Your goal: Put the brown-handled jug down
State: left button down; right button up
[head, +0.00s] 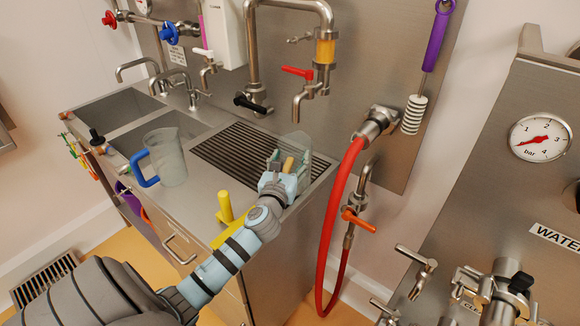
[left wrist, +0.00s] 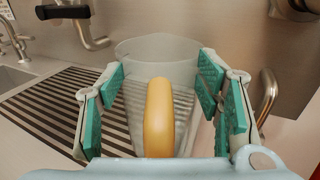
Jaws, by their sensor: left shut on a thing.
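The brown-handled jug (head: 299,143) is clear and stands upright at the right end of the slatted drain grate (head: 225,150) in the head view. Its yellow-brown handle (left wrist: 158,118) points toward me in the left wrist view, with the clear body behind it. My left gripper (head: 283,170) is at the handle side of the jug. In the left wrist view its teal finger pads (left wrist: 158,105) stand on both sides of the handle, and it is shut on the jug. I cannot tell whether the jug's base touches the grate. My right gripper is not in view.
A jug with a blue handle (head: 168,157) stands on the counter left of the grate, beside the sink (head: 125,108). A tap with a red lever (head: 297,72) hangs behind my gripper. A red hose (head: 335,220) hangs right of the counter. The grate's left part is clear.

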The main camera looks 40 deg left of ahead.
pick_arm(q)
jog(key=shift+f, duration=0.1)
jog(key=shift+f, duration=0.15)
jog(key=shift+c, duration=2.3)
grip_release()
jog(key=shift+s+d+r, duration=0.15)
jog(key=shift+s+r, duration=0.05)
jog(key=shift+r, duration=0.05)
jog(key=v, duration=1.1)
jog(key=shift+s+p, duration=0.25)
jog(key=shift+p, duration=0.1)
